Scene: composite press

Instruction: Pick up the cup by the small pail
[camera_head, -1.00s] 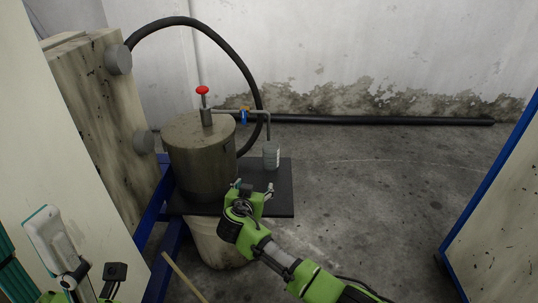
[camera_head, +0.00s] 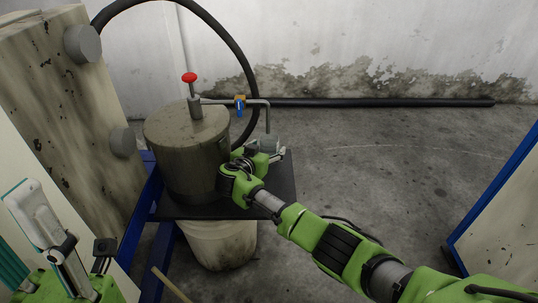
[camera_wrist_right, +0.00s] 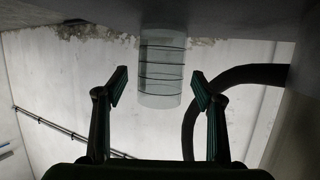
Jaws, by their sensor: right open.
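The cup (camera_head: 269,144) is a small grey cylinder at the right of the stained tank, partly hidden by my right gripper. In the right wrist view the cup (camera_wrist_right: 161,72) looks see-through with dark ring lines. My right gripper (camera_head: 268,153) is at the cup, open. In the wrist view its fingers stand apart on either side of the cup, with a visible gap on each side. A pale pail (camera_head: 218,246) stands under the black shelf. Green and grey parts of my left arm show at the lower left; its jaw state is unclear.
The stained tank (camera_head: 188,150) with a red knob (camera_head: 189,77) stands on the black shelf (camera_head: 180,211). A thin pipe (camera_head: 255,102) bends down above the cup. A black hose (camera_head: 243,60) arches behind. Bare floor lies to the right.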

